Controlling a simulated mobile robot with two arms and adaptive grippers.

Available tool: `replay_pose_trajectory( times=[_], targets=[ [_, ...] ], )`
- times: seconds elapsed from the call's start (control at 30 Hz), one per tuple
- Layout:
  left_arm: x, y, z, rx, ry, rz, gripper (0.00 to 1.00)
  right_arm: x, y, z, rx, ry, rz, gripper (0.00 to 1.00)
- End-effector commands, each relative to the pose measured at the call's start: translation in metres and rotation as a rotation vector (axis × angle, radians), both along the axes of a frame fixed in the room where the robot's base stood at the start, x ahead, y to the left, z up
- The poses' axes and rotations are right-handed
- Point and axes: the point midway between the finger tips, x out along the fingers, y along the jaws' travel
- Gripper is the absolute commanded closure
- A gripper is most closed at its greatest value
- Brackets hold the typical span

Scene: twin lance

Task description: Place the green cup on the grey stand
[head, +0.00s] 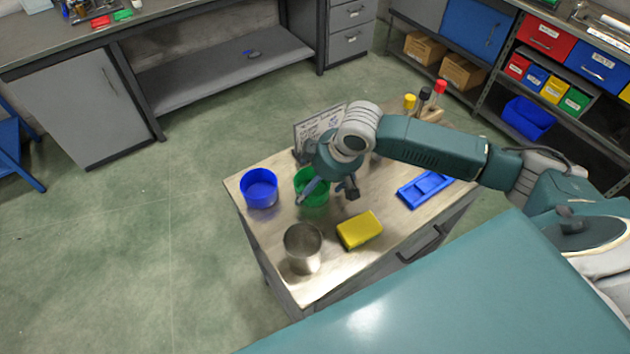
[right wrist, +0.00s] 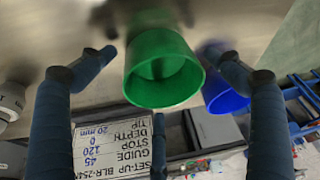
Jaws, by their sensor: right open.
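The green cup (head: 318,199) stands on the small worktable, right of a blue cup (head: 259,188). A grey metal cylinder (head: 303,254), which looks like the grey stand, is nearer the table's front left corner. My right gripper (head: 327,195) is open at the green cup and partly covers it. In the right wrist view, the green cup (right wrist: 165,80) shows between the two spread fingers (right wrist: 160,52); I see gaps at its sides, so it is not clamped. The blue cup (right wrist: 222,92) is behind the right-hand finger there. My left gripper is not in view.
A yellow block (head: 360,230) lies right of the grey cylinder. A blue tray (head: 425,190) is at the table's right. A written sign (head: 318,125) stands behind the green cup and shows in the wrist view (right wrist: 112,148). Bottles with coloured caps (head: 425,98) stand at the back right.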

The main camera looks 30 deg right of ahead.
Motion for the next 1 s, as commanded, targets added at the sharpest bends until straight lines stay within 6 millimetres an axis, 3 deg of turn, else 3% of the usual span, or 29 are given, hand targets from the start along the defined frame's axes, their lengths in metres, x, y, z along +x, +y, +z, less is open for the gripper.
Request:
replay_pose_trajectory(
  times=[0.53,0.7,1.0],
  targets=[
    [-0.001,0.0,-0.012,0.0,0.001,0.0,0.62,-0.032,-0.018,0.093,-0.002,-0.004,-0.001,0.1],
    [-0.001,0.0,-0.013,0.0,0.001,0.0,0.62,-0.038,-0.02,0.107,0.0,-0.001,0.0,0.1],
    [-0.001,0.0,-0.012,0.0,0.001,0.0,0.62,-0.039,-0.02,0.11,-0.001,0.0,0.0,0.1]
  ],
)
